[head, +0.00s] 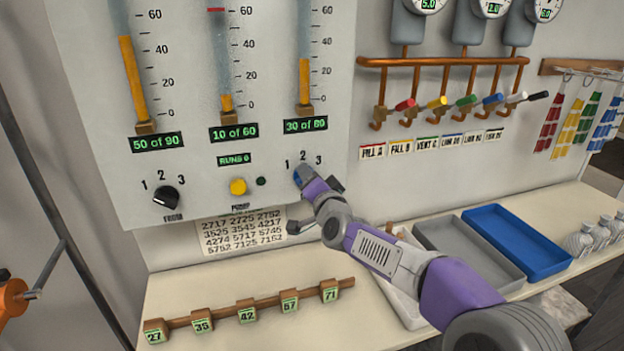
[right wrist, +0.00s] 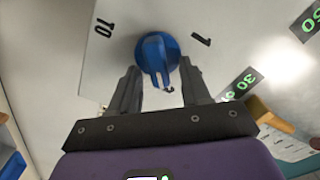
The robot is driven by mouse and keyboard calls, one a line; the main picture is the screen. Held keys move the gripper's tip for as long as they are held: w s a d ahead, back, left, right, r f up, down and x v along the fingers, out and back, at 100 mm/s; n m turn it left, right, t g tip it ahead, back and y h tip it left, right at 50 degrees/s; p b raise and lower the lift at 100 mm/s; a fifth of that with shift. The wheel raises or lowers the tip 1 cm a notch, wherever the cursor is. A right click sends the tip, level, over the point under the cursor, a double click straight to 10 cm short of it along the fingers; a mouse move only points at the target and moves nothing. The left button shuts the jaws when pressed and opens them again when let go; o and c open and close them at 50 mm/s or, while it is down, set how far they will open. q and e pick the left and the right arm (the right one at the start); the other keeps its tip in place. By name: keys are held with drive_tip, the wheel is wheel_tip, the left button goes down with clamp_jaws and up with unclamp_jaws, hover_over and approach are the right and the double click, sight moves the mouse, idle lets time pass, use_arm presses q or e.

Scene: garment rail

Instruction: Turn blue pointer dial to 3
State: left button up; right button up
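The blue pointer dial (head: 299,176) is on the lower right of the grey wall panel, under the numbers 1, 2 and 3. My right gripper (head: 303,180) is at it and hides most of it in the head view. In the right wrist view the blue dial (right wrist: 157,55) lies between the two fingers of my right gripper (right wrist: 160,72). The fingers stand apart, one on each side of the dial's raised bar, with gaps visible. I cannot tell which number the pointer faces. My left gripper is not in view.
A black dial (head: 166,197) and a yellow button (head: 238,187) are to the left on the panel. Below are a number sheet (head: 240,235) and a rail of numbered tags (head: 247,311). Grey (head: 458,240) and blue (head: 520,236) trays stand on the shelf at right.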

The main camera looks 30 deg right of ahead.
drive_tip(key=shift+s, duration=0.1)
drive_tip(key=v, duration=0.7)
drive_tip(key=shift+s+p, duration=0.2)
drive_tip(key=shift+p, duration=0.25)
drive_tip(key=shift+a, duration=0.1)
